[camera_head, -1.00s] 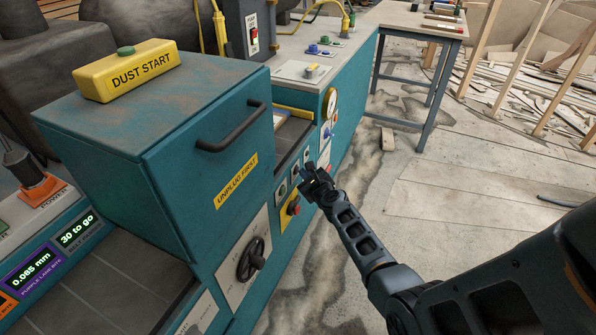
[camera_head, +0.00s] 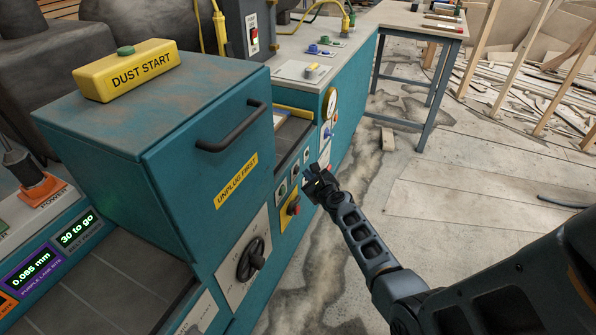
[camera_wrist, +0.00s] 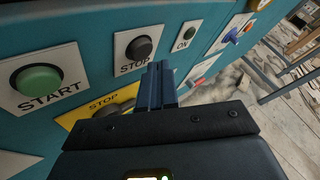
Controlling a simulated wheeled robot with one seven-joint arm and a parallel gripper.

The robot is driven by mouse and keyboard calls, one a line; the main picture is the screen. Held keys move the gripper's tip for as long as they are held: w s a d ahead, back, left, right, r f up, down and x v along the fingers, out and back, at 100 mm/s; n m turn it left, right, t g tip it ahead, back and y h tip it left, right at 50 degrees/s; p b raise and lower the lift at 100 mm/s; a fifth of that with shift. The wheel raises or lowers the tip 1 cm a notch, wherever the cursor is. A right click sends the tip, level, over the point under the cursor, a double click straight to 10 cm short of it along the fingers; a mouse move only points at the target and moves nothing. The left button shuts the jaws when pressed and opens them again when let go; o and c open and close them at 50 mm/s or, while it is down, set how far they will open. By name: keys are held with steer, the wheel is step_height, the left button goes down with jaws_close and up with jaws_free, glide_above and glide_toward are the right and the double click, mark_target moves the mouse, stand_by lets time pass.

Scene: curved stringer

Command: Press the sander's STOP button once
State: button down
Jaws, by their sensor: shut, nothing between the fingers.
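The sander is the teal machine (camera_head: 245,225). In the wrist view its front panel has a dark round button on a white plate marked STOP (camera_wrist: 139,47). A green START button (camera_wrist: 38,80) is to its left, and a small ON button (camera_wrist: 189,32) to its right. Below is a yellow plate also marked STOP (camera_wrist: 100,104), partly hidden by my gripper. My gripper (camera_wrist: 160,72) is shut and empty, its tips just below and right of the dark STOP button in the picture; I cannot tell the gap in depth. In the head view my gripper (camera_head: 312,176) is beside the panel.
A DUST START box (camera_head: 130,70) sits on the teal cabinet at left, above a black handle (camera_head: 230,130). A black handwheel (camera_head: 251,260) is on the lower front. The floor right of the machine is mostly clear, with a table (camera_head: 415,25) behind.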

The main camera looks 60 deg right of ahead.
steer(key=shift+s+d, duration=0.2)
steer(key=shift+s, duration=2.3)
steer(key=s+a+r+n+y, duration=0.1)
steer(key=s+a+n, duration=0.4)
steer(key=a, duration=0.4)
steer(key=s+a+n+t+y, duration=0.1)
steer(key=s+a+n, duration=0.3)
steer(key=a+n, duration=0.4)
steer(key=s+a+r+n+y, duration=0.1)
steer(key=s+a+n, duration=0.35)
steer(key=a, duration=0.65)
steer(key=s+a+r+n+y, duration=0.2)
steer(key=s+a+r+n, duration=0.2)
steer(key=r+n, duration=0.3)
steer(key=s+a+r+n+t+y, duration=0.1)
steer(key=s+a+r+n+y, duration=0.1)
steer(key=s+a+r+n, duration=0.2)
steer(key=s+a+r+n+t+y, duration=0.1)
steer(key=s+a+r+n, duration=0.3)
steer(key=r+n, duration=0.5)
steer(key=shift+s+a+r+n+y, duration=0.35)
steer(key=shift+a+r+y, duration=0.25)
steer(key=shift+a+r, duration=0.45)
steer(key=shift+a+f, duration=0.15)
steer(key=shift+a, duration=0.05)
